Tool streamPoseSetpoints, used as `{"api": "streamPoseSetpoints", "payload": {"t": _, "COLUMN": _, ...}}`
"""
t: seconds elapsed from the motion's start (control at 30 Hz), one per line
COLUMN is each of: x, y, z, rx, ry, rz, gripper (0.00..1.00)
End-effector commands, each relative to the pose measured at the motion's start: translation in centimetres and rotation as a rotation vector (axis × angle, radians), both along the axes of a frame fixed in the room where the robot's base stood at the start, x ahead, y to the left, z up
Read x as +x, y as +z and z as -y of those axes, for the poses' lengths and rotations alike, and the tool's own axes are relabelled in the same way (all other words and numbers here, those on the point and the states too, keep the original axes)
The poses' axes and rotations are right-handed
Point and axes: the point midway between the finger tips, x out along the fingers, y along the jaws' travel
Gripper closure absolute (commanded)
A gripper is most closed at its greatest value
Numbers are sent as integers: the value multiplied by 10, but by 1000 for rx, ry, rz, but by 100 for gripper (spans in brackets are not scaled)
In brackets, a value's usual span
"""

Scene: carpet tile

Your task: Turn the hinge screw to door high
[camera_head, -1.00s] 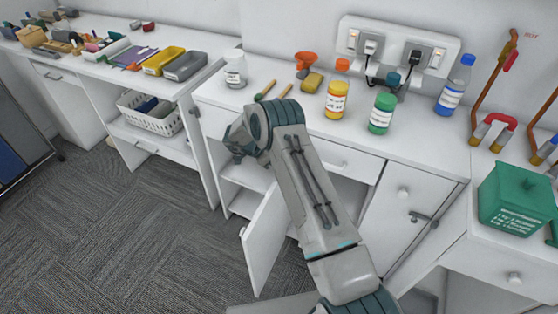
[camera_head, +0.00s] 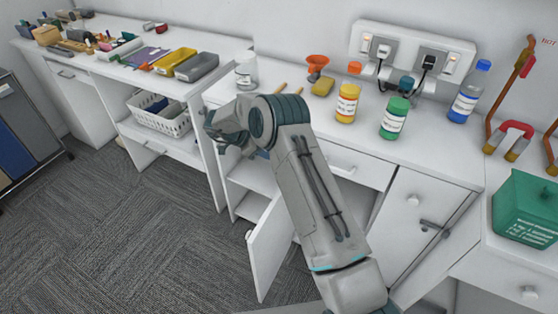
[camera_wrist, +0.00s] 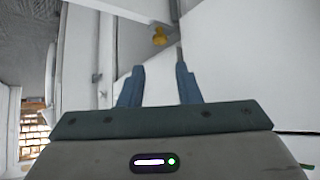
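In the wrist view a small brass-yellow piece (camera_wrist: 159,36), which looks like the hinge screw, sits on a pale surface beyond my fingertips. My gripper (camera_wrist: 160,67) is open and empty, its two blue-grey fingers apart, with the yellow piece ahead and roughly between them, not touching. In the head view my gripper (camera_head: 222,132) is at the left end of the right-hand cabinet, below the counter edge. I cannot make out the screw there. A white cabinet door (camera_head: 271,248) with a round knob hangs open below my arm.
A white basket (camera_head: 160,117) sits in the left unit. The carpet (camera_head: 130,235) in front is clear.

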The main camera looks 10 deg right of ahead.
Motion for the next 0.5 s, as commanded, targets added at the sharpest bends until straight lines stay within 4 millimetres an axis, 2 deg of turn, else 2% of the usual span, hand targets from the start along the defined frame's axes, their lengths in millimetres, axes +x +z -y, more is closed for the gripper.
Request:
{"api": "streamPoseSetpoints", "payload": {"t": 0.03, "x": 0, "y": 6, "z": -7, "rx": 3, "ry": 1, "rz": 3, "gripper": 70}}
{"api": "streamPoseSetpoints", "payload": {"t": 0.2, "x": -1, "y": 19, "z": -20, "rx": 1, "ry": -1, "rz": 1, "gripper": 70}}
{"api": "streamPoseSetpoints", "payload": {"t": 0.5, "x": -1, "y": 25, "z": -24, "rx": 1, "ry": 0, "rz": 0, "gripper": 70}}
